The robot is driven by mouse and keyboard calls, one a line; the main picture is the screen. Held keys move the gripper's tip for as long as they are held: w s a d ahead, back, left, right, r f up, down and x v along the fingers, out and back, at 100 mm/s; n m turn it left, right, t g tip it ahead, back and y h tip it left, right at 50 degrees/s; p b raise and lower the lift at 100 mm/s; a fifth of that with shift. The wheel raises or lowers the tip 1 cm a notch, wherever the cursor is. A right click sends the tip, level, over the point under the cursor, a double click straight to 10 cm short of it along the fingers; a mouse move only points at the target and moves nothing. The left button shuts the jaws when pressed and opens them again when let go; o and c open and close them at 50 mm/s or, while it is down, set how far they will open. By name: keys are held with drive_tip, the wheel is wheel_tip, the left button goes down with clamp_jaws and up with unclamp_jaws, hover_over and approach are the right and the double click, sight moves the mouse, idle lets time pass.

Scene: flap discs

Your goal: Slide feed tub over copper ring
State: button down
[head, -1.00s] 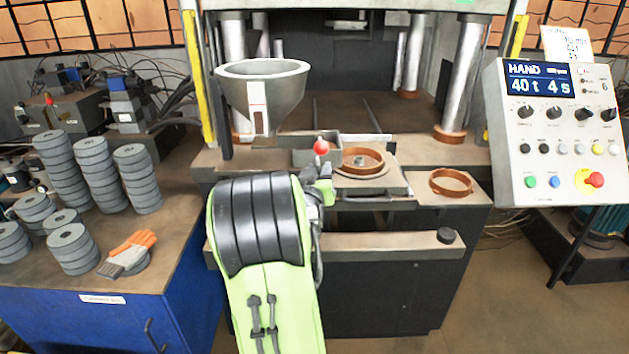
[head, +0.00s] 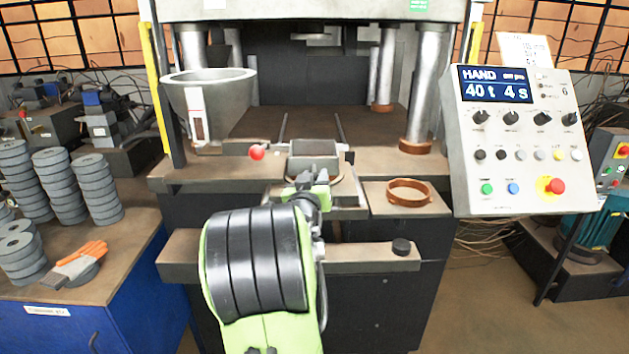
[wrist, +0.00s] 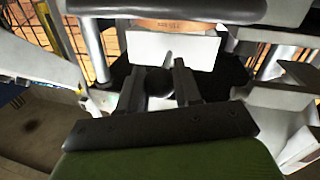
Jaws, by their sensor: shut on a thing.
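The feed tub (head: 314,148), a small grey open-topped box, stands on the press table in the middle of the head view. My gripper (head: 312,181) is at its near side, shut on it. In the wrist view, the fingers (wrist: 159,88) close around a dark round knob (wrist: 158,82). The copper ring in the table's round seat is not visible now; the tub covers that spot. I cannot tell whether tub and ring are exactly centred. A second copper ring (head: 408,191) lies on the shelf to the right, apart from the tub.
A grey hopper (head: 228,95) stands left of the tub, with a red ball knob (head: 257,152) between them. Steel columns (head: 421,85) flank the press. A control panel (head: 520,135) stands at right. Disc stacks (head: 95,185) and an orange-grey glove (head: 78,263) lie on the left bench.

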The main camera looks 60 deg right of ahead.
drive_tip(key=c, duration=0.8)
unclamp_jaws()
drive_tip(key=shift+s+d, duration=0.1)
drive_tip(key=shift+s, duration=0.25)
drive_tip(key=shift+w, duration=0.15)
drive_tip(key=b+v, duration=0.3)
drive_tip(key=v, duration=1.2)
drive_tip(key=shift+a+r, duration=0.1)
drive_tip(key=shift+a, duration=0.3)
